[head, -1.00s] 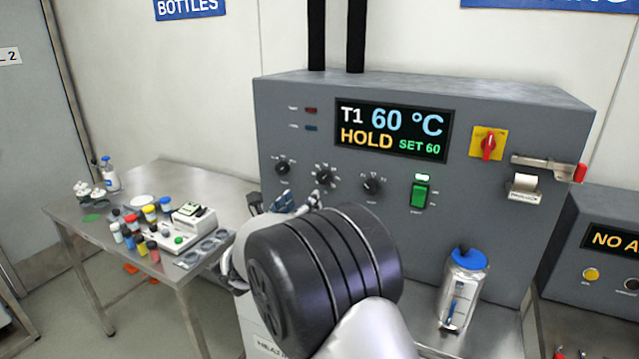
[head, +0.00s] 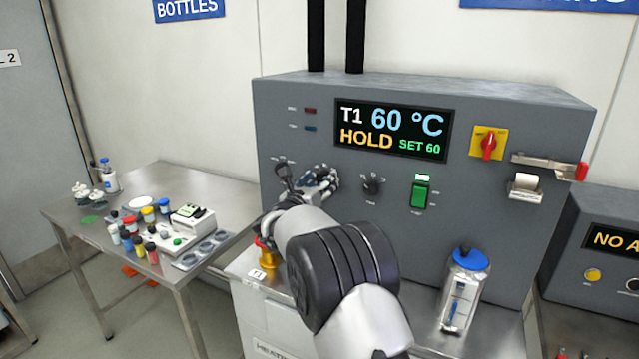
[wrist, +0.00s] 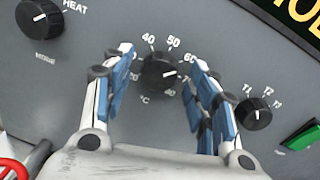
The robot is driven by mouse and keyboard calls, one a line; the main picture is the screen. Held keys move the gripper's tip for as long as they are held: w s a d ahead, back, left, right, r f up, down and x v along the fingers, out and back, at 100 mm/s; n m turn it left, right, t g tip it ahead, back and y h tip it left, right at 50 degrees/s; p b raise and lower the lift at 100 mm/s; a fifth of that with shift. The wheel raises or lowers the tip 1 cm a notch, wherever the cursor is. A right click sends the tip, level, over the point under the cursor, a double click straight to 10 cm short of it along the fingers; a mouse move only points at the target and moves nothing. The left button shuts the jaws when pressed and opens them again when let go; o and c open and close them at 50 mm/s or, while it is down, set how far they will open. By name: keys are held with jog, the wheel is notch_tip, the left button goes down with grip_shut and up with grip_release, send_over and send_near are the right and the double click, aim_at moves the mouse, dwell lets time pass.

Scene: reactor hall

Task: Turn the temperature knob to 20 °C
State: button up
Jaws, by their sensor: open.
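The temperature knob (wrist: 159,72) is black and round, with a white pointer mark and a °C scale around it. Its mark points right, near 60; 40 and 50 are readable above it. My gripper (wrist: 162,60) is open, with its blue-padded fingers on either side of the knob; I cannot tell whether they touch it. In the head view my gripper (head: 322,178) is at the panel and hides this knob. The display (head: 391,130) reads T1 60 °C, HOLD, SET 60.
A HEAT selector knob (wrist: 40,18) sits left of the temperature knob, and a T1/T2/T3 knob (wrist: 258,112) sits right. A green switch (head: 420,194) lies further right. A blue-capped bottle (head: 465,290) stands below the panel. A side table (head: 165,175) holds jars.

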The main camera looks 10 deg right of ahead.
jog(key=shift+c, duration=0.4)
jog(key=c, duration=1)
